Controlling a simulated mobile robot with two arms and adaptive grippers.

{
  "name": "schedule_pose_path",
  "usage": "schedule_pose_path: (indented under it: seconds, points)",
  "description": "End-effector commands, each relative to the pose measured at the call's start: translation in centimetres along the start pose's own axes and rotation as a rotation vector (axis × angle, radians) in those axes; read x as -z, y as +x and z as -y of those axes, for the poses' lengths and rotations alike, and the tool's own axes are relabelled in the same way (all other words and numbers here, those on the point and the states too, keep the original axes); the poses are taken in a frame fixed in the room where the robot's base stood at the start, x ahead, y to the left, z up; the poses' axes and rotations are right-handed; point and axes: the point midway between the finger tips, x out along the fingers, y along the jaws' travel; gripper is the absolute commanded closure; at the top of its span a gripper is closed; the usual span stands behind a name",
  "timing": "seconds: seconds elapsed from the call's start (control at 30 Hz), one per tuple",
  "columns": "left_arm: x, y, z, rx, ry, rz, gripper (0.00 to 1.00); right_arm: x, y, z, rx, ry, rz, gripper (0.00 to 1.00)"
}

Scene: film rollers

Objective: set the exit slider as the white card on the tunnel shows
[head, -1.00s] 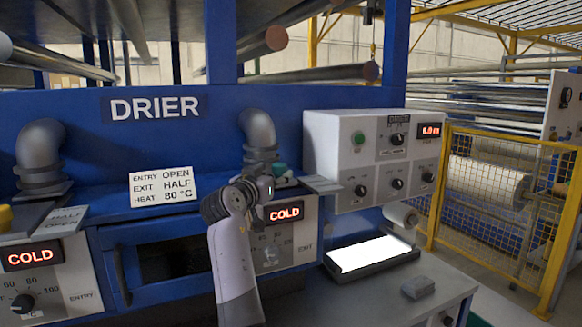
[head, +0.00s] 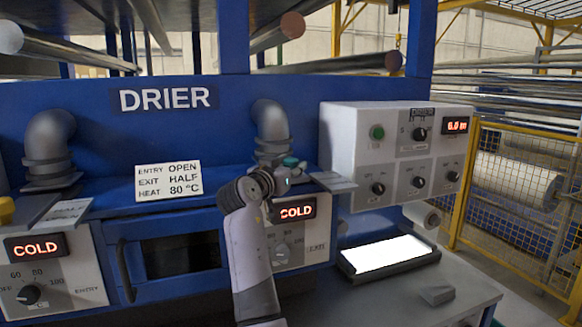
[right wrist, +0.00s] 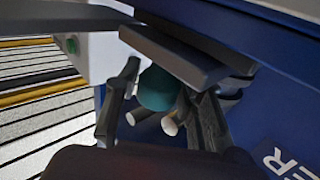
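The white card (head: 168,181) on the blue tunnel reads ENTRY OPEN, EXIT HALF, HEAT 80 °C. A teal knob (head: 290,161) shows at the exit end, below the right grey duct; I take it for the exit slider's knob. My right gripper (head: 285,180) is right at it in the head view and partly covers it and any marks beside it. In the right wrist view the teal knob (right wrist: 158,90) lies between the two fingers, which stand apart. Whether a finger touches it I cannot tell. My left gripper is out of view.
The exit panel with its COLD display (head: 296,212) is just below my right gripper. A white control box (head: 392,150) and a grey ledge (head: 335,181) stand close on the right. A bright light table (head: 388,254) lies lower right. The entry panel (head: 75,288) is at left.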

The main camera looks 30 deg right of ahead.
Motion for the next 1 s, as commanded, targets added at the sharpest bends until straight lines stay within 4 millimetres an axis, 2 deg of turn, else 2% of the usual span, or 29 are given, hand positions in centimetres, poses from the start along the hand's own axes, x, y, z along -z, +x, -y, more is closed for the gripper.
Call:
schedule_pose_path:
  seconds: [0.07,0.5,1.0]
  points:
    - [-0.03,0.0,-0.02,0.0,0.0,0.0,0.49,0.0,0.01,-0.02,0.0,0.0,0.0,0.72]
    - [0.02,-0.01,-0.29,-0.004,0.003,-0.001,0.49,0.02,0.0,0.01,0.001,0.0,-0.001,1.0]
    - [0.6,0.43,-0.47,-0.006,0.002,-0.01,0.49,-0.1,0.0,0.01,0.001,0.001,-0.001,1.0]
